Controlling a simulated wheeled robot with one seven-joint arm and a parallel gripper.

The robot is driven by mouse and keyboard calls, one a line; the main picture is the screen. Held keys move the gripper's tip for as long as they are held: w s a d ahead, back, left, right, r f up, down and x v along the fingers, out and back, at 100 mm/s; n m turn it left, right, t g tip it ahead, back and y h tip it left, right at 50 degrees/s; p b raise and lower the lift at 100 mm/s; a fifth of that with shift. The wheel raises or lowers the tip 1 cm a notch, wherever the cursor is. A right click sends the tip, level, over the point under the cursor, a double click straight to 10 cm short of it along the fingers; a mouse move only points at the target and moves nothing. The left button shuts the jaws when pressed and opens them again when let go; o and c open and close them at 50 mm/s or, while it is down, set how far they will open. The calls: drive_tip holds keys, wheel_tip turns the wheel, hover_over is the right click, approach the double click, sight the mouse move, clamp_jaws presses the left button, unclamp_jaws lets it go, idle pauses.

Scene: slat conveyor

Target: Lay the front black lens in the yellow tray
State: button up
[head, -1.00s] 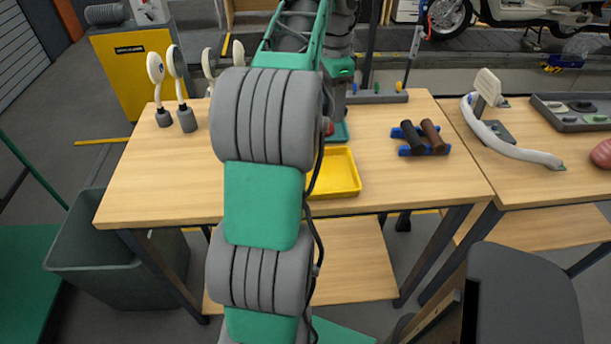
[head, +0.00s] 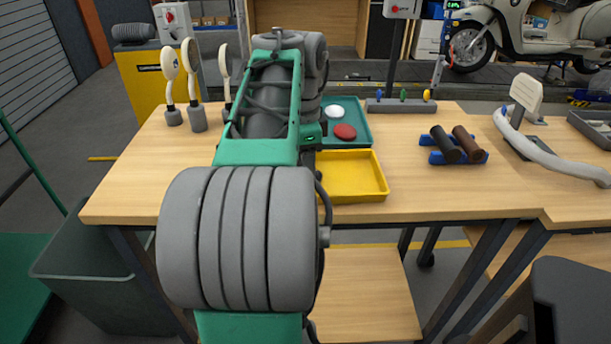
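The yellow tray (head: 374,192) lies near the table's front edge, right of my arm. Its visible part is empty; my arm covers its left side. Behind it is a green tray (head: 362,117) holding a white lens-like disc (head: 335,111) and a red one (head: 345,131). My arm hides the left part of this green tray. I see no black lens. My gripper is not visible; my own arm stands in front of where it reaches over the table.
Mirrors on stands (head: 193,85) stand at the back left. A grey rack with coloured pegs (head: 401,106) is behind the trays. A blue holder (head: 443,158) with black and brown grips sits right. The tabletop (head: 440,195) is clear at front right.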

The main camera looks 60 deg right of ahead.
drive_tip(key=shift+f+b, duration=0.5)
drive_tip(key=shift+b, duration=0.15)
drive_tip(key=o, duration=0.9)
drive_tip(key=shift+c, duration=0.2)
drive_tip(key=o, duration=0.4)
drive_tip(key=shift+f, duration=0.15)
